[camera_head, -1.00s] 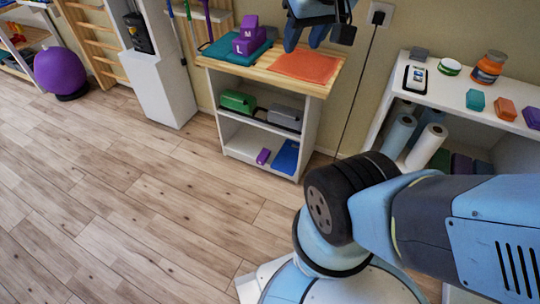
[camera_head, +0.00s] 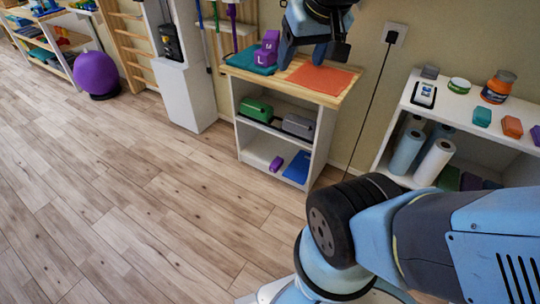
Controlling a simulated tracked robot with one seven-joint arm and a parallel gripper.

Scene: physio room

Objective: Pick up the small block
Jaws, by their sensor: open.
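Two purple blocks are stacked on a teal mat (camera_head: 240,63) at the left of the wooden table top. The upper block (camera_head: 270,37) looks smaller; the lower block (camera_head: 265,57) shows an "L". Another small purple block (camera_head: 276,163) lies on the bottom shelf below. My gripper (camera_head: 312,52) is open and empty, pointing down above the table, just right of the stack. It appears apart from the blocks, though its exact height is hard to tell.
An orange mat (camera_head: 325,77) lies on the table's right. A green case (camera_head: 256,109) and grey case (camera_head: 298,125) sit on the middle shelf. A white shelf unit (camera_head: 450,106) with jars, small blocks and rolls stands right. The wooden floor (camera_head: 150,190) at left is clear.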

